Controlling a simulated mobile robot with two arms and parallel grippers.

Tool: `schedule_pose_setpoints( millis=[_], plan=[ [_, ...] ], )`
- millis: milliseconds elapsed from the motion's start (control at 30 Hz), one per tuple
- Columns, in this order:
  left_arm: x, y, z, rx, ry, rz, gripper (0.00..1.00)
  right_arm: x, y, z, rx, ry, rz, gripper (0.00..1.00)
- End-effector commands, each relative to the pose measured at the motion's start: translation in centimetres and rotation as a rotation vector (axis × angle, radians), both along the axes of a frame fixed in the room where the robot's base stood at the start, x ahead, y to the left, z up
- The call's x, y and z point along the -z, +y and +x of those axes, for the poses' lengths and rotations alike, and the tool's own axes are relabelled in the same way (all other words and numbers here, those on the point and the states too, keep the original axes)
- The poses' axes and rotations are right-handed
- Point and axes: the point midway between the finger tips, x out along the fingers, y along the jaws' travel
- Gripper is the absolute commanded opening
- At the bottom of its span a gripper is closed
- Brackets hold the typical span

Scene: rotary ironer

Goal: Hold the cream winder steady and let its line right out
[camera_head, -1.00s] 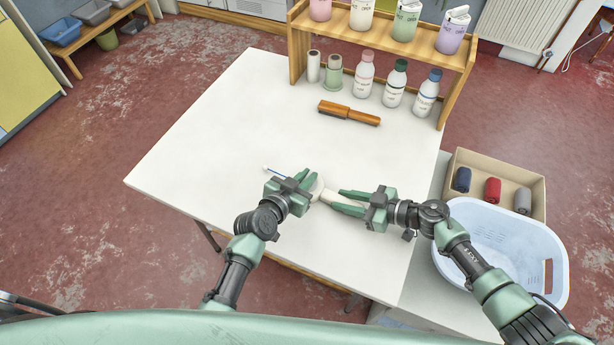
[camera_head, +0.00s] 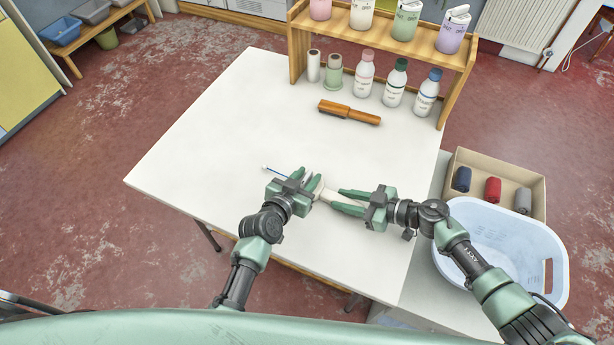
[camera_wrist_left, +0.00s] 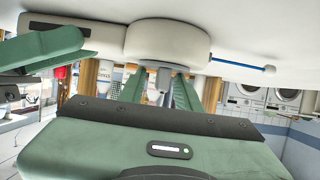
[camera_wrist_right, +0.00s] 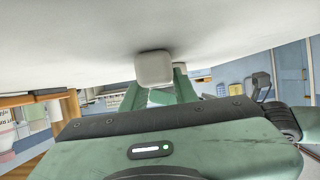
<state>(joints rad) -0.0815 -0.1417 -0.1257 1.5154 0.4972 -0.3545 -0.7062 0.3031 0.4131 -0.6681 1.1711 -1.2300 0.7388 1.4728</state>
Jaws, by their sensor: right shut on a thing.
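The cream winder (camera_head: 325,195) is over the middle front of the table, its handle between the fingers of my right gripper (camera_head: 338,199). In the left wrist view its round cream body (camera_wrist_left: 168,40) and straight handle (camera_wrist_left: 100,32) show. The handle's end (camera_wrist_right: 155,68) fills the right wrist view's jaws. A short blue line with a ball end (camera_wrist_left: 268,69) sticks out of the body's far side. My left gripper (camera_head: 309,181) is at the body; its fingers (camera_wrist_left: 160,88) stand apart around a small grey part (camera_wrist_left: 152,78) under it. Whether they touch that part is unclear.
A brown wooden brush (camera_head: 349,112) lies on the white table (camera_head: 215,130). Bottles (camera_head: 395,83) stand under a wooden shelf (camera_head: 380,25) at the back. A pale blue basket (camera_head: 510,245) and a box of rolled cloths (camera_head: 530,178) are at the right. The table's left part is clear.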

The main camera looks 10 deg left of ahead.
Motion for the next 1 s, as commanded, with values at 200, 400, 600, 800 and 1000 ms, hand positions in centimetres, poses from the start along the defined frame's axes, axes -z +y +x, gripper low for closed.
schedule_pose_setpoints(
  millis=[200, 400, 600, 800, 1000],
  plan=[
    [-0.3, 0.4, -0.9, -0.001, -0.001, 0.001, 0.34, 0.0, 0.0, 0.0, 0.001, 0.000, 0.000, 0.00],
    [-1.7, 1.6, -4.2, 0.000, 0.000, 0.002, 0.34, 0.0, 0.0, 0.0, 0.001, 0.000, 0.000, 0.00],
    [-3.4, 3.0, -7.8, 0.001, 0.001, 0.003, 0.34, 0.0, -0.1, 0.0, 0.001, 0.000, -0.001, 0.00],
    [-4.3, 3.8, -9.9, 0.001, 0.001, 0.002, 0.34, 0.0, -0.1, 0.0, 0.001, 0.000, 0.000, 0.00],
    [-4.6, 3.9, -10.4, 0.001, 0.001, -0.001, 0.34, 0.0, 0.0, 0.0, 0.001, 0.000, 0.000, 0.00]
  ],
)
